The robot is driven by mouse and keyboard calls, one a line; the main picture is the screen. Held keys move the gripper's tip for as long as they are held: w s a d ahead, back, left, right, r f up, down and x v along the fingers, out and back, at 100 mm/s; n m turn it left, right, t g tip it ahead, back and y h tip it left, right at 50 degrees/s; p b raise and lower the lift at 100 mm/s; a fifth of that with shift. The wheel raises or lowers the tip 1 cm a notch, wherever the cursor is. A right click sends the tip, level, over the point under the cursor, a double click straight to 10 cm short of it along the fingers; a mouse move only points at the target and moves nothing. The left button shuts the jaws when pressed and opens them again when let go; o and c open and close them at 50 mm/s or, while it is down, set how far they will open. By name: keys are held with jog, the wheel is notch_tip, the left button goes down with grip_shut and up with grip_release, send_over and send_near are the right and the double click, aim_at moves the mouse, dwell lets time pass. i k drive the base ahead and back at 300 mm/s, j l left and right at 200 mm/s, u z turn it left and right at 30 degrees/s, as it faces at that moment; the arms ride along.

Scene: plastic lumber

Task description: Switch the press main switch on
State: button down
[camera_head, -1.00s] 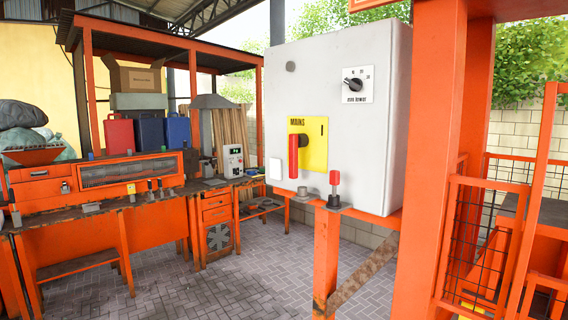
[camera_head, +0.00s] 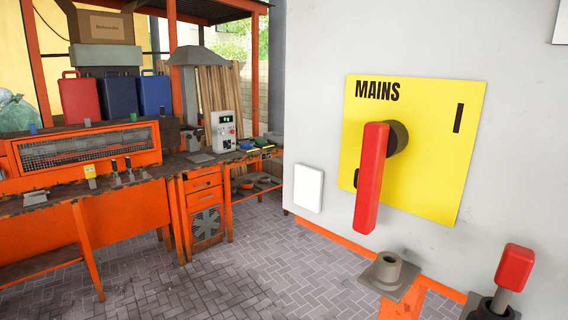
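The press main switch is a red handle (camera_head: 371,180) on a dark round hub (camera_head: 397,138). It is mounted on a yellow plate (camera_head: 440,150) marked MAINS, on the front of a pale grey cabinet (camera_head: 330,90). The handle hangs almost straight down from the hub and covers most of a mark at the plate's lower left. A single black bar mark (camera_head: 458,118) shows at the plate's upper right. My gripper does not show in the view, and nothing is seen touching the handle.
A red-topped lever (camera_head: 514,268) and a grey socket-like fitting (camera_head: 389,268) stand below the switch. A white box (camera_head: 308,188) is on the cabinet's lower left. An orange workbench (camera_head: 95,215) with red and blue canisters is at left. Paved floor (camera_head: 230,265) between is clear.

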aim_at(382, 140)
jog(key=i, duration=0.85)
jog(key=j+u, duration=0.05)
